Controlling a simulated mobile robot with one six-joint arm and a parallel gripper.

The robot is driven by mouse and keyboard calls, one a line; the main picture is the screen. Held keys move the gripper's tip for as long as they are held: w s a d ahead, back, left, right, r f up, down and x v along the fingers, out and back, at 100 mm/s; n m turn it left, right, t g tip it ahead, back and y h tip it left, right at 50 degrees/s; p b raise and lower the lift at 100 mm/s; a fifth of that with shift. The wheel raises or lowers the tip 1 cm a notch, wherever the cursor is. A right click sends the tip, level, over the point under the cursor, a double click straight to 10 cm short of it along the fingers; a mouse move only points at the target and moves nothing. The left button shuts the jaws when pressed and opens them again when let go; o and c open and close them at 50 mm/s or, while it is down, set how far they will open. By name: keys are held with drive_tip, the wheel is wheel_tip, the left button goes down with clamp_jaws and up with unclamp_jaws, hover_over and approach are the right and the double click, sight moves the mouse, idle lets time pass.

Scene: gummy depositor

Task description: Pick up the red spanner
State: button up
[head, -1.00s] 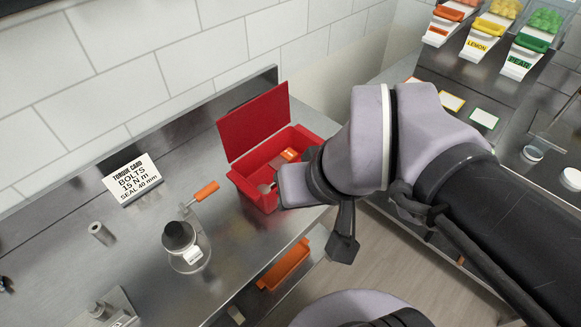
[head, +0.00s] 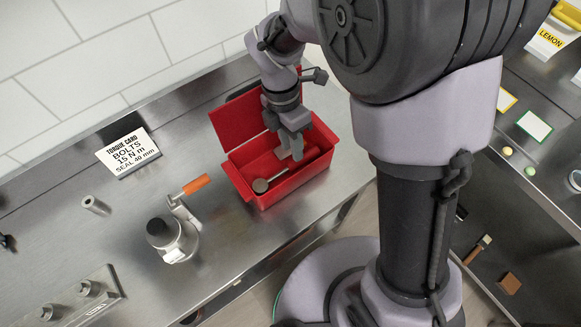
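An open red toolbox (head: 235,176) stands on the steel bench with its lid tilted back. Inside it lies a tool with a round grey head (head: 260,186) and a thin grey shaft running right toward my gripper. I cannot tell whether this is the red spanner; no red spanner stands out clearly against the red box. My gripper (head: 290,153) points down into the box, its fingertips low between the walls. The fingers hide part of the contents. Whether they are apart or closed on something is too small to tell.
Left of the box stands a small metal device (head: 178,238) with an orange-handled crank (head: 197,184). A torque card (head: 129,146), a grey cylinder (head: 95,205) and a metal block (head: 75,300) are farther left. The tiled wall is close behind. A brush (head: 478,248) lies at right.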

sight(298, 163)
drive_tip(key=shift+s+d+f, duration=0.1)
drive_tip(key=shift+s+f, duration=0.1)
drive_tip(key=shift+f, duration=0.85)
drive_tip(key=f+b, duration=0.1)
drive_tip(key=d+f+b, duration=0.1)
drive_tip(key=f, duration=0.1)
drive_tip(key=f+b, duration=0.1)
drive_tip(key=f, duration=0.1)
drive_tip(key=shift+s+d+b, duration=0.15)
drive_tip(key=shift+s+b, duration=0.1)
drive_tip(key=shift+b, duration=0.1)
drive_tip(key=shift+r, duration=0.1)
clamp_jaws()
